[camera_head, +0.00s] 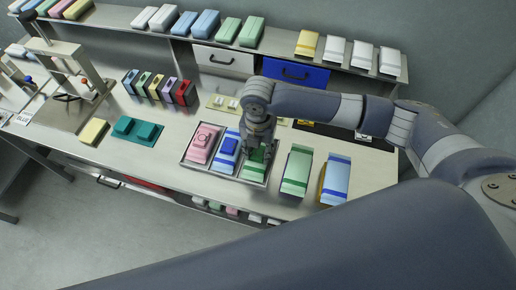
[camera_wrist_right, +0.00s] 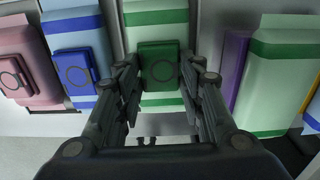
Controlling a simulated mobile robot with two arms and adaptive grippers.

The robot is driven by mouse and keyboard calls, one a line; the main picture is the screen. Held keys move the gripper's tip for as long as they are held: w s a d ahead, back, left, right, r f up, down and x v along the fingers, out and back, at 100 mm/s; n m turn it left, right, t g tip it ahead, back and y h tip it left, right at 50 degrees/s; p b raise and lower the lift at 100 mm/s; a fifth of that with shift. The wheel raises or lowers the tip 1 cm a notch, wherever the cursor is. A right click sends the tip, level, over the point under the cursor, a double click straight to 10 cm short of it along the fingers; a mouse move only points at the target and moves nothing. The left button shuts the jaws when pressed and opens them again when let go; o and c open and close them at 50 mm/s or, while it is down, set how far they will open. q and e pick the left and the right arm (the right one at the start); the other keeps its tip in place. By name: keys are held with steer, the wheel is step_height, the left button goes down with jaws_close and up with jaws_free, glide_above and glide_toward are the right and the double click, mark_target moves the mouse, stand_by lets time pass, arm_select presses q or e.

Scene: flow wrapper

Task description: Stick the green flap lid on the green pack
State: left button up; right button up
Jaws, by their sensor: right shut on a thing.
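The green pack (camera_wrist_right: 155,32) is pale green with dark green bands and lies in a tray (camera_head: 226,175), at the right end of a row of packs. The small dark green flap lid (camera_wrist_right: 160,68), marked with a ring, is over the pack's middle in the right wrist view. My right gripper (camera_wrist_right: 162,62) is shut on the lid, one finger on each side. I cannot tell whether the lid touches the pack. In the head view my right gripper (camera_head: 260,146) hides the lid and part of the pack. My left gripper is not in view.
Pink (camera_head: 203,143) and blue (camera_head: 228,149) packs with lids lie left in the tray. Large green-white (camera_head: 297,172) and blue-white (camera_head: 336,180) packs stand to the right. A teal plate (camera_head: 137,131) is further left. Shelves with packs line the back.

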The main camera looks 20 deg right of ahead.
steer(key=shift+s+f+p, duration=0.1)
steer(key=shift+f+p, duration=0.05)
steer(key=shift+p, duration=0.15)
stand_by(1.2)
steer(key=o, duration=0.7)
steer(key=shift+o, duration=0.2)
step_height(320, 180, up, 12)
stand_by(0.6)
